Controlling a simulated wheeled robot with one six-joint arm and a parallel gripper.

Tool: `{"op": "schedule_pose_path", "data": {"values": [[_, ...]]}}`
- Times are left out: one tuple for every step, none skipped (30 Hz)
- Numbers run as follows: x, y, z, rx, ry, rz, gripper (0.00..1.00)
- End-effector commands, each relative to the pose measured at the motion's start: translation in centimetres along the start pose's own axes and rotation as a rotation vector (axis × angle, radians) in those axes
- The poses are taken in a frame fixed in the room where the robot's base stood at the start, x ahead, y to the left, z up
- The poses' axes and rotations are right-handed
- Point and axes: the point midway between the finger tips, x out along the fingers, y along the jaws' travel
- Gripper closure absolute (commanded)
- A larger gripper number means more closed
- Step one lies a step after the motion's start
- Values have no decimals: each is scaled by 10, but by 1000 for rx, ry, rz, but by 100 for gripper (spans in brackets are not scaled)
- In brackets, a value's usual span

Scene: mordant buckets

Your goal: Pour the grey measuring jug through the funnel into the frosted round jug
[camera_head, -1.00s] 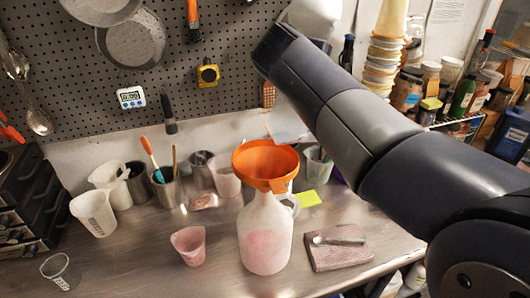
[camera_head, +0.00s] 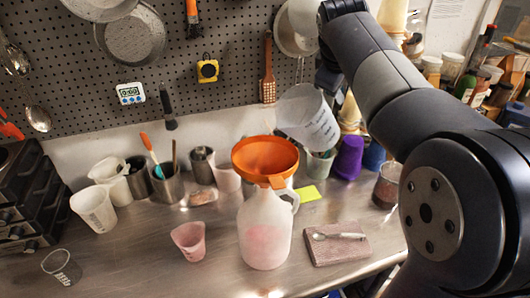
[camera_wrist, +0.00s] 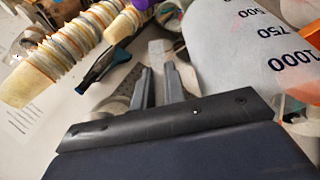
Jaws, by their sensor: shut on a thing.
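The grey measuring jug (camera_head: 308,122) is held in the air, tilted, behind and to the upper right of the funnel. Its black 500, 750 and 1000 marks show in the wrist view (camera_wrist: 250,50). My gripper (camera_head: 328,82) is shut on it; its two fingers also show in the wrist view (camera_wrist: 157,88), though the exact grip is hard to see. The orange funnel (camera_head: 265,158) sits upright in the neck of the frosted round jug (camera_head: 265,228), which stands on the steel bench with pinkish contents in its lower part. No stream of liquid shows.
A pink cup (camera_head: 188,240) stands left of the frosted jug. A spoon lies on a pinkish slab (camera_head: 340,249) to its right. White jugs (camera_head: 94,209) and utensil pots line the wall. A purple object (camera_head: 349,157) stands behind right.

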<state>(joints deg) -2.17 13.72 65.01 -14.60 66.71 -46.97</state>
Motion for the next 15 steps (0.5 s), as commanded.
{"op": "schedule_pose_path", "data": {"values": [[4, 3, 3, 13, 4, -25, 100], [9, 1, 4, 17, 4, -38, 100], [14, 0, 7, 24, 8, -55, 100], [18, 0, 8, 29, 11, -67, 100], [22, -1, 10, 34, 14, -80, 100], [28, -2, 12, 42, 18, -97, 100], [32, -2, 13, 47, 19, -109, 100], [35, -2, 14, 52, 23, -122, 100], [40, -3, 16, 59, 27, -138, 100], [45, -3, 18, 65, 30, -151, 100], [49, -4, 20, 70, 32, -164, 100], [54, -5, 21, 76, 36, -181, 100], [57, -6, 23, 82, 39, -194, 100], [62, -7, 24, 88, 42, -207, 100], [66, -8, 26, 95, 46, -224, 100]]}}
